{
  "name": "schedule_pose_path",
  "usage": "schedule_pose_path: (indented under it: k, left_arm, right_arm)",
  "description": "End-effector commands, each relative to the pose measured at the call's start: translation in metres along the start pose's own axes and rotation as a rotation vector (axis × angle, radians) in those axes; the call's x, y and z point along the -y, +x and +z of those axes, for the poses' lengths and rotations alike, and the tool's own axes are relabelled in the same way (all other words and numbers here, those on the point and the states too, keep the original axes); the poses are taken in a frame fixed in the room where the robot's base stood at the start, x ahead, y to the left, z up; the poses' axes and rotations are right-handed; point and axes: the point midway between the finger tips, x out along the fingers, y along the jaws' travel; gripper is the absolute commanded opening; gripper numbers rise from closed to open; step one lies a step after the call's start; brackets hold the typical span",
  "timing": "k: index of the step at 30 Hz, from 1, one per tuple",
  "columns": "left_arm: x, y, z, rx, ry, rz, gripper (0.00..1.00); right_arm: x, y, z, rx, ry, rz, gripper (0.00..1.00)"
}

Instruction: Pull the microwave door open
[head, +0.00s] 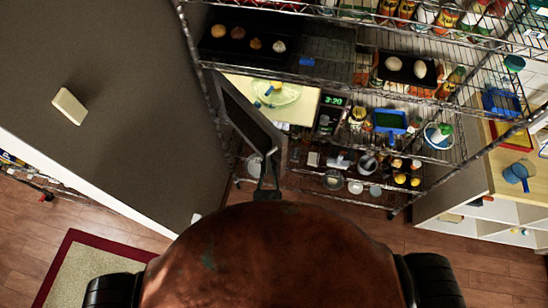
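The microwave stands on the wire rack with its green display reading 3:30 (333,100). Its dark door (250,118) stands swung wide open on the left side, its free edge toward me. The pale, lit cavity (300,103) shows, with a clear greenish dish (277,94) inside. A dark forked part, which looks like one of my grippers (268,168), is at the lower end of the door's free edge. Whether it touches the door, which arm it belongs to and whether its fingers are open cannot be told. No other gripper shows.
A grey wall panel (130,90) stands close left of the door. The wire rack (385,80) holds food above and jars and pans below. A wooden-topped shelf unit (505,190) with a blue jug (518,173) is at right. Wooden floor (470,255) is bare at lower right.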

Motion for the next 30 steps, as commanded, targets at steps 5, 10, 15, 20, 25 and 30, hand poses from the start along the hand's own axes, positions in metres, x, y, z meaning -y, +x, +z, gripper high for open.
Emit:
schedule_pose_path:
  k: [5,10,15,20,25,30]
  left_arm:
    - [-0.0004,0.0001,0.0043,0.006,-0.001,0.0,0.0]
    - [-0.0003,0.0001,0.0028,0.004,0.0,0.0,0.0]
    - [0.0001,0.0003,-0.002,-0.002,0.001,0.0,0.0]
    - [0.0005,0.0002,-0.0027,-0.003,0.001,0.0,0.0]
    - [0.0019,0.0001,-0.0017,-0.002,0.001,-0.002,0.0]
    - [0.0011,-0.0007,-0.0017,-0.002,0.001,-0.001,0.0]
  right_arm:
    - [0.0013,-0.002,-0.0026,-0.004,-0.004,-0.005,0.0]
    - [0.0016,-0.002,-0.003,-0.005,-0.004,-0.005,0.0]
    - [0.0011,-0.0016,-0.0026,-0.004,-0.003,-0.004,0.16]
    - [0.0003,-0.0013,-0.0018,-0.003,-0.002,-0.002,0.16]
    - [-0.0001,-0.001,-0.0013,-0.002,-0.001,-0.001,0.16]
    - [0.0058,0.0032,-0.0009,-0.001,-0.002,-0.001,0.16]
